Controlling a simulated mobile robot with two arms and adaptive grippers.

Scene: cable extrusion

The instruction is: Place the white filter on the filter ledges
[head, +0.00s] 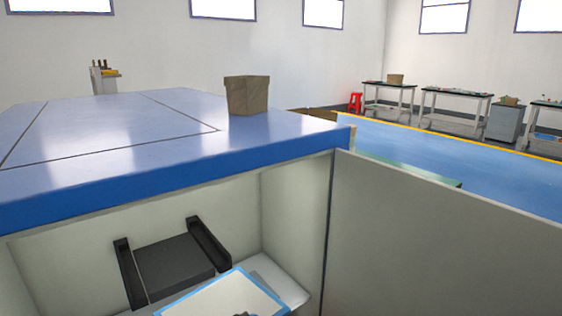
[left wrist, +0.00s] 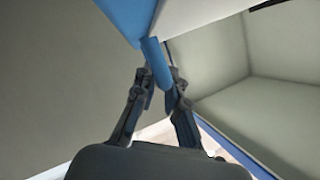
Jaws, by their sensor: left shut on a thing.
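The white filter (head: 222,299) is a flat white panel with a blue frame, at the bottom of the head view. It is in front of the open cabinet, and its near part is cut off by the picture edge. Two dark ledges, left (head: 129,272) and right (head: 209,244), stand inside the cabinet with a dark plate (head: 172,264) between them. The filter is nearer than the ledges, and its far corner overlaps the plate's lower right area. In the left wrist view, my left gripper (left wrist: 161,84) is shut on the filter's blue part (left wrist: 152,58). My right gripper is not in view.
The blue tabletop (head: 110,135) overhangs the cabinet opening and carries a brown box (head: 247,95). The cabinet's right inner wall (head: 297,210) is close to the filter. A large grey panel (head: 430,245) stands to the right. A pale shelf edge (head: 283,285) lies behind the filter.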

